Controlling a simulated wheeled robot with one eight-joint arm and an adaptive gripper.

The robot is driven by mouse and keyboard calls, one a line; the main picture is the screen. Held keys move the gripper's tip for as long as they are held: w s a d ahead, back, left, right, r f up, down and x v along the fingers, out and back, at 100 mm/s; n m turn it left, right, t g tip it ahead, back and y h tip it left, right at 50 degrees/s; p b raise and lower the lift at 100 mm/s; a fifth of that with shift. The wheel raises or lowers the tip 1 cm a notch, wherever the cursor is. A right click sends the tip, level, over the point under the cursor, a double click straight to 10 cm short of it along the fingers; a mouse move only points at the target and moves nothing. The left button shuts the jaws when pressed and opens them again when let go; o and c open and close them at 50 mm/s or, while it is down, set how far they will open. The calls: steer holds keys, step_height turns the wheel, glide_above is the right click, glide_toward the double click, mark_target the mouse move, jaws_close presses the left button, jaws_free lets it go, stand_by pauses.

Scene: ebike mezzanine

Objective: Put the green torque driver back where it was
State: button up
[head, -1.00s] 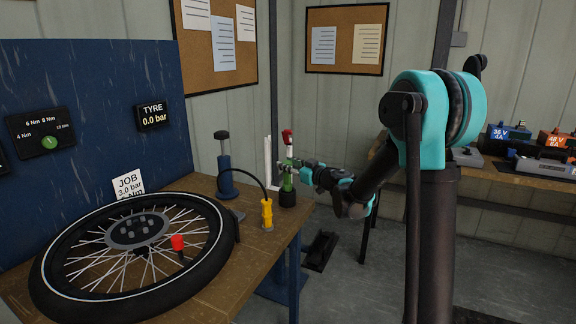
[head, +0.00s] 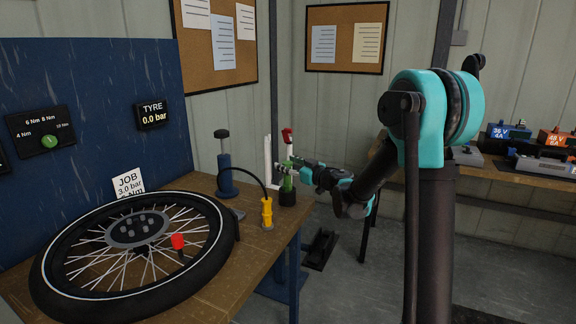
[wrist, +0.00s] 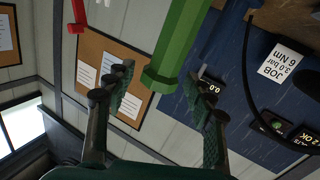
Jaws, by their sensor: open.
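The green torque driver (head: 288,184) stands about upright at a black cup (head: 287,198) on the bench's far right corner. Its green, faceted body (wrist: 178,45) shows large in the wrist view, between and beyond my fingertips. My gripper (head: 289,166) is at the driver's upper part, reaching in from the right. In the wrist view my gripper (wrist: 160,78) has its two fingers spread, with visible gaps on both sides of the green body. The driver's lower end is hidden by the cup in the head view.
A red-topped white item (head: 287,137) rises close behind my gripper. A yellow tool (head: 267,213) with a black hose and a blue pump (head: 225,165) stand left of the cup. A wheel (head: 60,285) fills the bench's near part.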

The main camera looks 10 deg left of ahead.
steer(key=v, duration=1.2)
steer(key=d+r+m+t+h, duration=0.5)
steer(key=d+t, duration=0.1)
steer(key=d, duration=0.3)
steer(key=s+d+f+m+g+h, duration=0.1)
steer(key=s+d+f+m+h, duration=0.15)
steer(key=d+h, duration=0.35)
steer(key=s+d+f+m+h, duration=0.1)
steer(key=d+f+m+h, duration=0.25)
steer(key=d, duration=0.35)
steer(key=s+d+f+m+g+h, duration=0.2)
steer(key=s+d+f+g, duration=0.25)
steer(key=s+f, duration=0.35)
steer(key=s+a+f+n+g+y, duration=0.1)
steer(key=s+a+f+g, duration=0.2)
steer(key=s+f, duration=0.3)
steer(key=s+a+f+g+y, duration=0.2)
steer(key=s+f+g, duration=0.3)
steer(key=s, duration=0.7)
step_height(320, 180, down, 2)
steer(key=shift+s+a+f+n, duration=0.25)
steer(key=shift+a+n, duration=0.15)
steer(key=shift+a, duration=0.35)
steer(key=shift+y, duration=0.25)
